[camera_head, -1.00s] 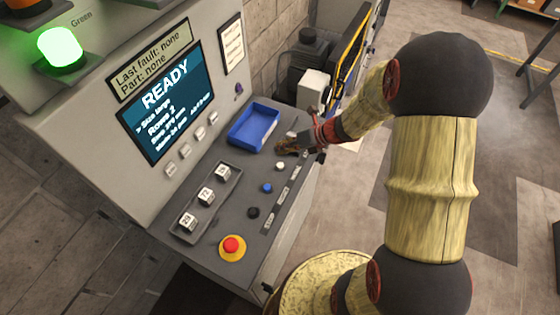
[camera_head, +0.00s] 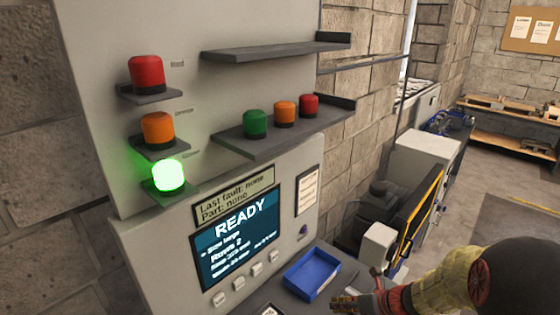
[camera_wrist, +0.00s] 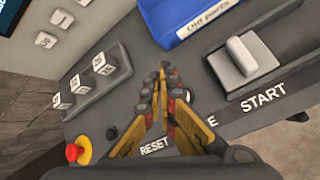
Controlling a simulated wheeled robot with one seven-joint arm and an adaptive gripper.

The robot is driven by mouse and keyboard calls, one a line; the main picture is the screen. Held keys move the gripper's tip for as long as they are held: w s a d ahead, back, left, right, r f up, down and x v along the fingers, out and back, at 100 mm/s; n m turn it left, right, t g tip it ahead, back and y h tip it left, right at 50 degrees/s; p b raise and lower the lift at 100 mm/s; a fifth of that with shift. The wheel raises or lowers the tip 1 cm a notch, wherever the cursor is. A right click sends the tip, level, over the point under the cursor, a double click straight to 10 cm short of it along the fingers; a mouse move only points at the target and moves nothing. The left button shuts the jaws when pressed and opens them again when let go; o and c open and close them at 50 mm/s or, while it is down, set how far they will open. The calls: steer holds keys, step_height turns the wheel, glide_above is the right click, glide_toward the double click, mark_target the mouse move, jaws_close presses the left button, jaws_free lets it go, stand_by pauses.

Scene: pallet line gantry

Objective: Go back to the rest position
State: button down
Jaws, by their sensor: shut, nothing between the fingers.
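My gripper (camera_wrist: 158,100) is shut and empty in the wrist view, held over the grey console desk (camera_wrist: 115,165) near the RESET label. Its fingertips hide part of the desk and some of the buttons. In the head view my gripper (camera_head: 345,303) is at the bottom edge, just right of and below the blue tray (camera_head: 312,273). The arm comes in from the lower right. In the wrist view the blue tray (camera_wrist: 190,25), marked "Old parts", lies beyond the fingers, apart from them.
The screen (camera_head: 238,232) reads READY, and the green lamp (camera_head: 168,176) is lit. Shelves (camera_head: 285,130) with spare lamp caps stand above the console. In the wrist view, a white switch (camera_wrist: 243,55) is right of the fingers; a red stop button (camera_wrist: 73,152) and number blocks (camera_wrist: 82,83) are left.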

steer(key=s+n, duration=0.1)
steer(key=s+f+n+g, duration=0.1)
steer(key=n, duration=0.1)
steer(key=s+a+n, duration=0.1)
steer(key=s+n, duration=0.1)
steer(key=shift+s+f+g, duration=0.1)
steer(key=shift+f+g, duration=0.1)
steer(key=shift+g, duration=0.2)
steer(key=s+r+n+h+b, duration=0.3)
steer(key=s+r+n, duration=0.6)
steer(key=n, duration=0.5)
steer(key=s+r+n+t+h+b, duration=0.1)
steer(key=s+r+n+h+b, duration=0.3)
steer(key=s+r+n, duration=0.5)
steer(key=s+n+b, duration=0.1)
steer(key=n, duration=0.4)
steer(key=shift+s+d+t+b, duration=0.2)
steer(key=shift+s+t+b, duration=0.1)
